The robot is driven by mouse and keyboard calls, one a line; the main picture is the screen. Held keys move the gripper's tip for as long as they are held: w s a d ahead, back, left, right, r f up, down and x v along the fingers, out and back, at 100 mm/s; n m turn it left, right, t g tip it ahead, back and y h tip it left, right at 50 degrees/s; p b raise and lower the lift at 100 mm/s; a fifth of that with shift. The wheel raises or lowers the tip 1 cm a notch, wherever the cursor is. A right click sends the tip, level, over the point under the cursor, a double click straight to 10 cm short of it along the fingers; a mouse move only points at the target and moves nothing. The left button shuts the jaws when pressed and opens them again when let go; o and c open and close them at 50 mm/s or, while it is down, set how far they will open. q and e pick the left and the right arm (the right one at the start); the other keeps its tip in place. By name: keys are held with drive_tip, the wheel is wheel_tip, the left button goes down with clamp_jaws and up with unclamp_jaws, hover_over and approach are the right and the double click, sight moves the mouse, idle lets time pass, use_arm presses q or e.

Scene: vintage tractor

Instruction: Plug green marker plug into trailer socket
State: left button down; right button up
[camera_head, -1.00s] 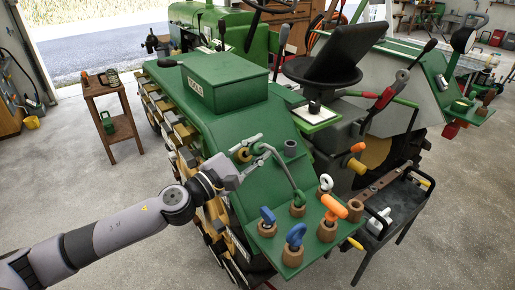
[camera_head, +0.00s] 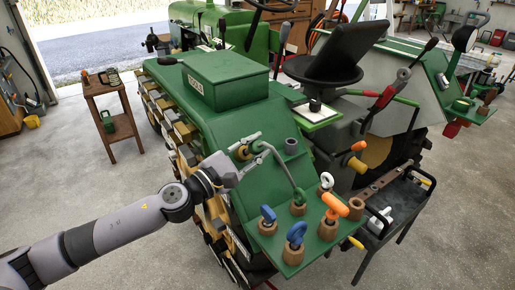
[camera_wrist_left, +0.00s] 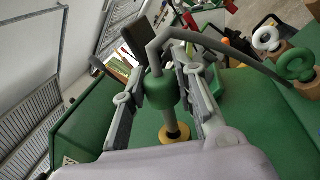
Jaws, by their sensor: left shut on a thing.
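My left gripper (camera_head: 250,152) is over the green sloping panel, at its upper left. In the left wrist view its two fingers (camera_wrist_left: 160,98) are shut on the green marker plug (camera_wrist_left: 160,88), one on each side. A grey bent cable (camera_wrist_left: 195,36) runs from the plug's top to the right. Below the plug, a dark grey stem leads to a yellow ring (camera_wrist_left: 175,132) on the panel, apparently the trailer socket; the ring shows in the head view (camera_head: 242,153) beside the fingers. I cannot tell how the plug meets it. My right gripper is not in view.
Several wooden holders stand on the panel's lower part, with blue (camera_head: 296,234), orange (camera_head: 335,204) and white (camera_head: 326,180) handled pieces. A grey cylinder (camera_head: 291,146) stands right of the gripper. The tractor seat (camera_head: 330,55) rises behind. A black cart (camera_head: 405,200) stands at right.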

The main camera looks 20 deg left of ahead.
sight(250, 151)
use_arm(q)
drive_tip(key=shift+w+a+f+b, duration=0.4)
drive_tip(key=shift+a+f+b, duration=0.2)
drive_tip(key=shift+b, duration=0.25)
drive_tip(key=shift+w+a+f+b, duration=0.45)
drive_tip(key=shift+f+b, duration=0.2)
drive_tip(key=shift+b, duration=0.2)
drive_tip(key=c, duration=1.2)
unclamp_jaws()
drive_tip(key=shift+s, duration=0.15)
drive_tip(key=v, duration=1.1)
drive_tip(key=shift+s+a, duration=0.25)
drive_tip(key=shift+s, duration=0.1)
